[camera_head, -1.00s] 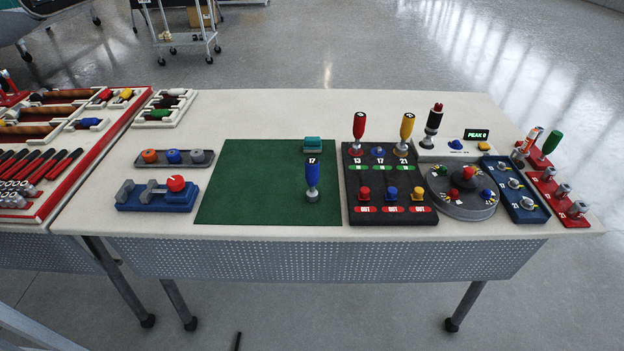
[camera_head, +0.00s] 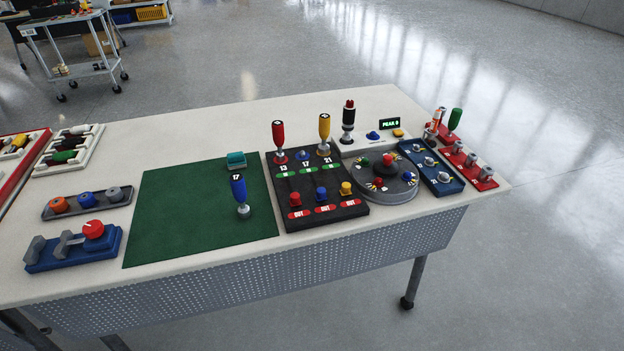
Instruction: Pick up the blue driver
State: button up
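The blue driver (camera_head: 239,190) stands upright on the right part of the green mat (camera_head: 160,215), handle up, with a grey metal lower end and the number 17 on its top. It is just left of the black board (camera_head: 350,212), apart from it. A red driver (camera_head: 279,138) and a yellow driver (camera_head: 324,131) stand upright at the back of that board. My gripper does not show in this view.
A teal block (camera_head: 236,159) lies behind the blue driver. A round grey turntable (camera_head: 388,182), a blue rack (camera_head: 433,167) and a red rack (camera_head: 468,165) stand to the right. A blue fixture with a red knob (camera_head: 93,230) is at left. The mat's left part is bare.

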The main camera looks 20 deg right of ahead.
aim_at(237, 181)
jog(key=i, duration=0.3)
jog(key=i+u, duration=0.4)
jog(key=i+l+u, duration=0.15)
jog(key=i+u, duration=0.25)
jog(key=k, duration=0.1)
